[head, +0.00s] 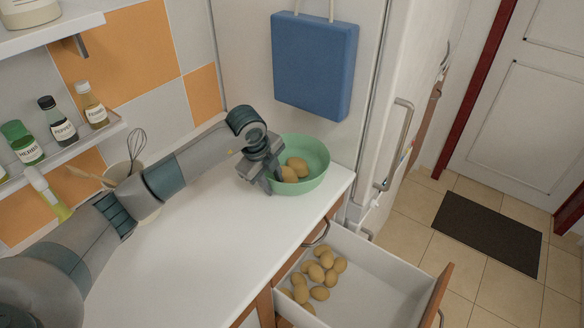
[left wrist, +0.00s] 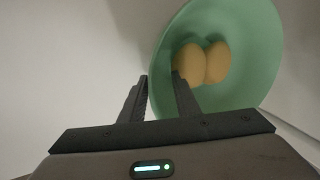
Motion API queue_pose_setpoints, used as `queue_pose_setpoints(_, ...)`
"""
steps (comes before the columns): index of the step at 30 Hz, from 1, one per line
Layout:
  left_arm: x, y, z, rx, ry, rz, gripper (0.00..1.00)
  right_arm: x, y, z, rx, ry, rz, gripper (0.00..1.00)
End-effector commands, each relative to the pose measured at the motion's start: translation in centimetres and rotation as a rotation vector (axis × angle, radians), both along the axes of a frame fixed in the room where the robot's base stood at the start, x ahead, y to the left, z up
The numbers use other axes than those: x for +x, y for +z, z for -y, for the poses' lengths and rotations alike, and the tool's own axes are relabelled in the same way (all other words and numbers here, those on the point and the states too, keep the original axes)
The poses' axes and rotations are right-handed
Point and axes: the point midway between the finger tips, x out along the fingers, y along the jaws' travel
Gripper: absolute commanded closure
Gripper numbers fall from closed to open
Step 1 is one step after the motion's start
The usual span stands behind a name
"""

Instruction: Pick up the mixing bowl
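The green mixing bowl (head: 315,152) stands upright on the white counter near its far right corner, with two potatoes (head: 297,166) inside. My left gripper (head: 271,188) is at the bowl's left rim and hides part of it. In the left wrist view the bowl (left wrist: 235,95) fills the upper right. There the fingers of my left gripper (left wrist: 163,85) are apart, one outside the rim and one over the inside, with a gap between them. I cannot tell whether either finger touches the wall. My right gripper is in neither view.
An open drawer (head: 375,285) with several potatoes (head: 318,272) juts out below the counter. A blue board (head: 313,65) hangs behind the bowl, beside the fridge. A container with a whisk (head: 136,145) and shelved bottles (head: 60,125) are at left. The counter front (head: 225,245) is clear.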

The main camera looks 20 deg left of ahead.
Motion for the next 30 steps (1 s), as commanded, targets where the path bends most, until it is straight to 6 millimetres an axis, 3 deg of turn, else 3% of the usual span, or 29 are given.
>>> queue_pose_setpoints(2,0.0,0.0,0.0,0.000,0.000,0.000,0.71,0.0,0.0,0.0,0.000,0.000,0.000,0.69)
queue_pose_setpoints(6,0.0,0.0,0.0,0.000,0.000,0.000,1.00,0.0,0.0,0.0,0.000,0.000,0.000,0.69)
queue_pose_setpoints(17,0.0,0.1,0.0,0.001,0.000,0.001,1.00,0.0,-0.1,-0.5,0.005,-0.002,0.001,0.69)
queue_pose_setpoints(25,-0.3,0.5,-0.2,0.001,0.001,0.002,1.00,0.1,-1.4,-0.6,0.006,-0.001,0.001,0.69)
queue_pose_setpoints(30,-0.3,2.8,-0.2,0.000,0.001,0.004,1.00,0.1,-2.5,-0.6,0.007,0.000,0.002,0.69)
